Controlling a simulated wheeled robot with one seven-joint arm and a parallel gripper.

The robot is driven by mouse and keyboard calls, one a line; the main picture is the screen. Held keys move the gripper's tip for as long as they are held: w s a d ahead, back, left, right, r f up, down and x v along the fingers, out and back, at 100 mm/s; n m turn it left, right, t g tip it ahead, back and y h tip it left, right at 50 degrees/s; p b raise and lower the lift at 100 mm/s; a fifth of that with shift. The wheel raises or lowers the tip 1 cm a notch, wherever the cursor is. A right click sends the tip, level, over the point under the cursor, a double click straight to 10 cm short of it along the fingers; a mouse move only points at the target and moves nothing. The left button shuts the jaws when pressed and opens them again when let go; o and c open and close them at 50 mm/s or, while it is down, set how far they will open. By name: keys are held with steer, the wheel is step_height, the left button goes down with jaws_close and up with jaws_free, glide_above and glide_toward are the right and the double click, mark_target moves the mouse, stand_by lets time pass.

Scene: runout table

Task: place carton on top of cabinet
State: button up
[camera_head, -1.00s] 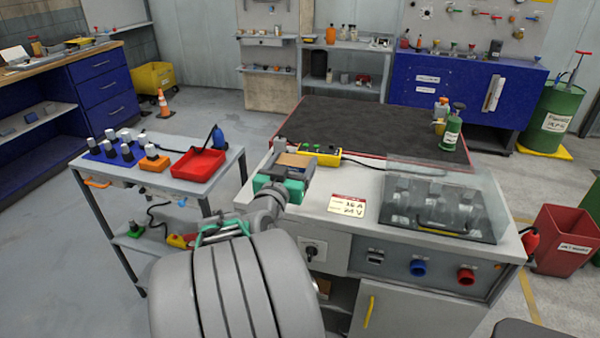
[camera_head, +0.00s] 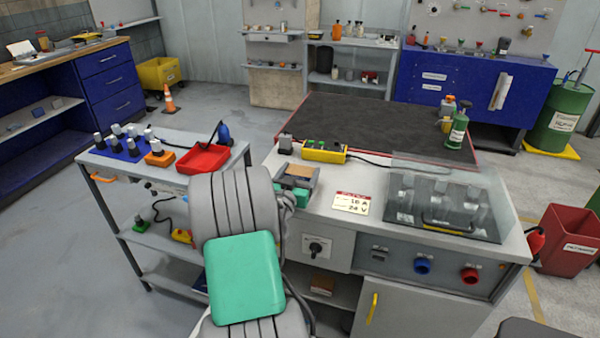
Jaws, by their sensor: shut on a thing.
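A small brown carton (camera_head: 299,170) is between the grey jaws of my gripper (camera_head: 296,180). My gripper is shut on it, and the jaws hide part of its sides. They are over the left part of the white top of the grey cabinet (camera_head: 382,192), left of the red-and-white label. I cannot tell whether the carton touches the top or hangs just above it. My arm hides the cabinet's left front corner. Another brown box (camera_head: 322,285) lies on the open shelf below the top.
A yellow button box (camera_head: 324,152) with a cable stands just behind my gripper. A clear cover (camera_head: 440,195) takes up the right of the top. A side table (camera_head: 130,172) with a red tray (camera_head: 203,159) is on the left. A dark mat (camera_head: 375,125) lies behind.

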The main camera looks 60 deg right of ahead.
steer(key=shift+f, duration=0.2)
steer(key=o, duration=1.5)
steer(key=shift+o, duration=0.2)
steer(key=shift+r, duration=0.1)
